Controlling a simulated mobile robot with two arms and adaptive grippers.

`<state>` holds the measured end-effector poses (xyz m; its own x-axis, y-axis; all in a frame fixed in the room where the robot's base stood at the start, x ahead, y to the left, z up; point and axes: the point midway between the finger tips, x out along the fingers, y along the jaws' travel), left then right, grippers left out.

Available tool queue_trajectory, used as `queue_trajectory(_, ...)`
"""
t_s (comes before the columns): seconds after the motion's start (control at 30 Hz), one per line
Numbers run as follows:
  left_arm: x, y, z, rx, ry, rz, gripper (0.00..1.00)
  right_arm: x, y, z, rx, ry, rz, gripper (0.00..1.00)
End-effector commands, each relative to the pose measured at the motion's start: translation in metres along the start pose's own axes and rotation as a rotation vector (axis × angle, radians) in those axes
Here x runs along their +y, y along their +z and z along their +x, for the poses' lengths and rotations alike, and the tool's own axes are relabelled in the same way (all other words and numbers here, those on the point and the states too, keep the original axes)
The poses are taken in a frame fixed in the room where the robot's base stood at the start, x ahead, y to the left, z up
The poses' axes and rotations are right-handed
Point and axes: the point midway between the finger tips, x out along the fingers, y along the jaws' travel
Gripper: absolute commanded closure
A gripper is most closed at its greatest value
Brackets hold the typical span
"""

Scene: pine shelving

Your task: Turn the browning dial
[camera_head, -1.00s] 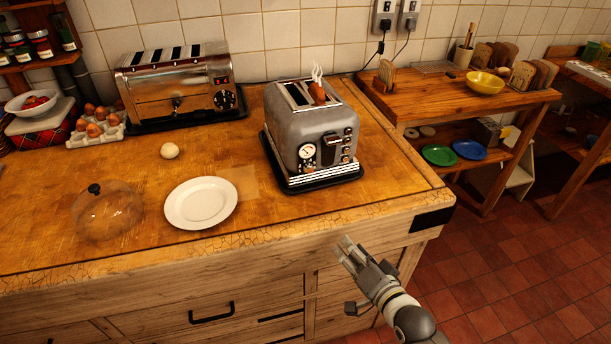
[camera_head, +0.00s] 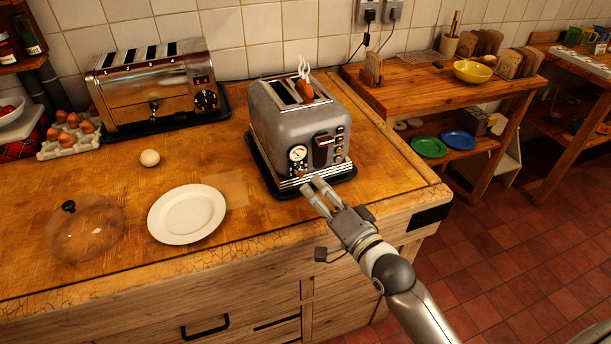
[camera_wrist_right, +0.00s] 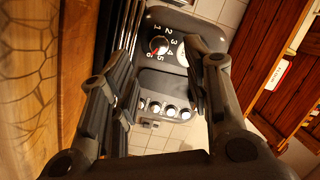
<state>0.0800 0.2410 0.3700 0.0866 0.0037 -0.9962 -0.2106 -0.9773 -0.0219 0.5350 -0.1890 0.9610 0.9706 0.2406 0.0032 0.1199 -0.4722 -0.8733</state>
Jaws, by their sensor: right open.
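The grey toaster (camera_head: 300,125) stands on a black tray near the counter's right end. Its front has a round white-faced dial (camera_head: 298,154), a dark lever (camera_head: 323,150) and a column of small knobs. In the right wrist view the dial (camera_wrist_right: 160,46) shows numbers around a dark knob with a red mark. My right gripper (camera_head: 313,188) is just in front of the toaster's lower front, below the dial. Its fingers are apart and empty, and the dial shows between them in the wrist view. My left gripper is not in view.
A larger chrome toaster (camera_head: 158,85), a white plate (camera_head: 187,214), a glass dome (camera_head: 85,230), an egg (camera_head: 149,157) and an egg tray (camera_head: 52,148) are to the left. Something brown in the grey toaster's slot (camera_head: 305,88) gives off steam. The wooden counter front is free.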

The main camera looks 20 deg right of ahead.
Motion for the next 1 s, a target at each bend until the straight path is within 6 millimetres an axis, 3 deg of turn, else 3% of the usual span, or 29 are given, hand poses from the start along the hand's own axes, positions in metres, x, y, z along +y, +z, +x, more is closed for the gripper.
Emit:
queue_trajectory(0.1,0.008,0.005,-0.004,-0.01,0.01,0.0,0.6,-0.002,-0.001,0.021,0.001,-0.001,0.001,0.56)
queue_trajectory(0.33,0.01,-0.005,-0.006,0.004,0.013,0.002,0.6,-0.001,-0.001,0.049,0.001,0.0,0.001,0.56)
queue_trajectory(0.8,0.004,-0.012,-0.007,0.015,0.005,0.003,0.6,0.0,0.0,0.059,0.0,0.001,0.0,0.56)
queue_trajectory(1.0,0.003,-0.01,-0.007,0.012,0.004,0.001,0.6,0.0,0.0,0.059,0.0,0.001,0.0,0.8)
